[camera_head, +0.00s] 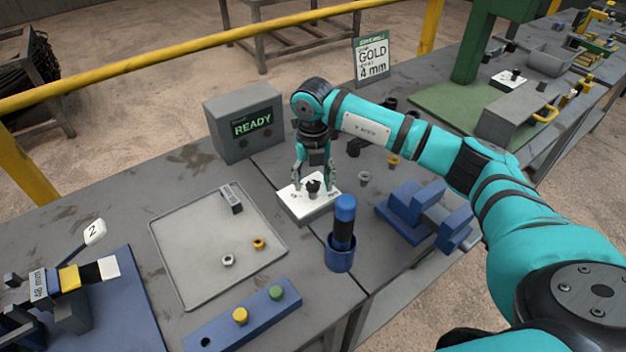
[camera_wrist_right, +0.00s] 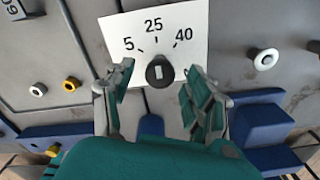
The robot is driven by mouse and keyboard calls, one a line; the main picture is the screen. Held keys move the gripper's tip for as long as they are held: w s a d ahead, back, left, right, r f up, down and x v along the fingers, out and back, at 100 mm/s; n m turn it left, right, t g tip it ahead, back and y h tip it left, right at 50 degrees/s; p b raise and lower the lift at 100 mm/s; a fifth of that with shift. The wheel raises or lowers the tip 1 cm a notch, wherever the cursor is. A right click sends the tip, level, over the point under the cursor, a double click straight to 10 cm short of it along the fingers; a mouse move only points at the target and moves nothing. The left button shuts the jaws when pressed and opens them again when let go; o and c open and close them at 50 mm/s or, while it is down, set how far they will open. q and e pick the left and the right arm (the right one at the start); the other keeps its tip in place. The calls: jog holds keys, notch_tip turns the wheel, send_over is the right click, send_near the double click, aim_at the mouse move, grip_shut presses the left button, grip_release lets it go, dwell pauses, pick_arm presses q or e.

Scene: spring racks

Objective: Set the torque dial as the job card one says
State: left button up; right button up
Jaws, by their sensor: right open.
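The torque dial is a black knob (camera_head: 313,186) on a white scale plate (camera_head: 294,198) atop a small grey block. In the right wrist view, the knob (camera_wrist_right: 160,71) has a white mark, and the plate (camera_wrist_right: 190,25) reads 5, 25 and 40. The mark's exact direction is hard to tell. My right gripper (camera_head: 311,174) is open and points down over the dial, with one finger on either side of the knob. Contact is not clear. A job card (camera_head: 372,62) stands at the back, reading "GOLD" and "4 mm"; its smaller print is unreadable. My left gripper is out of view.
A grey box (camera_head: 243,122) showing "READY" stands left of the dial. A tray (camera_head: 190,245) holds small rings and a grey block. A blue holder with a dark, blue-topped tool (camera_head: 344,225) stands close in front of the dial. Blue blocks (camera_head: 405,205) lie to the right.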

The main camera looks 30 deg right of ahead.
aim_at(313, 183)
notch_tip(313, 183, up, 12)
jog(key=shift+f, duration=0.2)
dwell(0.5)
